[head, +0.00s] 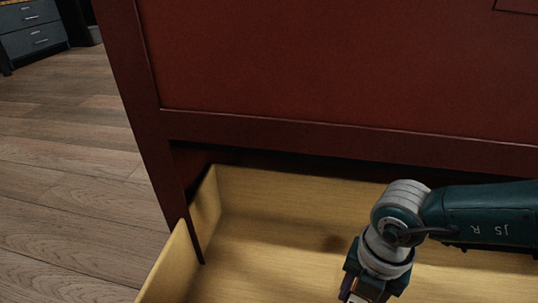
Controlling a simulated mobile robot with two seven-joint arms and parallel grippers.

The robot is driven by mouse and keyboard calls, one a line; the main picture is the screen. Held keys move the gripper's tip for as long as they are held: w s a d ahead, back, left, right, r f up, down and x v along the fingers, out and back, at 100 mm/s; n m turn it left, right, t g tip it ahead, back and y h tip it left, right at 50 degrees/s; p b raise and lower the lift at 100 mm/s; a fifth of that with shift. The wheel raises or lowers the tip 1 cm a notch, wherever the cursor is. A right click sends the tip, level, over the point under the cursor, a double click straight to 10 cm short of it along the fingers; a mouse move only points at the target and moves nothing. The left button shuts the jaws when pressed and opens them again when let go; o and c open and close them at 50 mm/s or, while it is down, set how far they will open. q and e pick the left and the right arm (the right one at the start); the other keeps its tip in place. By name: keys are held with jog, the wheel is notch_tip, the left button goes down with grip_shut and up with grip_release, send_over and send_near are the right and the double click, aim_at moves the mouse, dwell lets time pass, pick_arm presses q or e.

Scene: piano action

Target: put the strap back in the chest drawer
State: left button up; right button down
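The chest drawer (285,230) stands pulled out from the dark red chest (330,65), with its pale wood floor and side showing. The part of its floor in view is bare apart from a shadow. My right gripper (360,289) points down over the drawer at the bottom edge of the head view. Its fingertips are cut off by the frame, so I cannot tell whether it is open or shut, or holds anything. I do not see the strap. My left gripper is out of view.
The drawer's left wall (172,265) rises beside the chest's left post. Wood floor (70,190) lies clear to the left. A grey drawer cabinet (32,33) stands far off at the upper left.

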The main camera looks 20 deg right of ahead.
jog(key=w+a, duration=0.1)
jog(key=w+a+b, duration=0.1)
jog(key=a, duration=0.1)
jog(key=w+a+b, duration=0.1)
jog(key=a, duration=0.1)
jog(key=shift+w+a+f, duration=0.15)
jog(key=shift+w+a, duration=0.1)
jog(key=shift+w, duration=0.15)
jog(key=shift+w+a+b, duration=0.1)
jog(key=shift+a+b, duration=0.15)
jog(key=shift+b, duration=0.05)
notch_tip(320, 180, down, 4)
jog(key=b, duration=0.4)
jog(key=shift+r, duration=0.4)
jog(key=shift+c, duration=1.7)
grip_release()
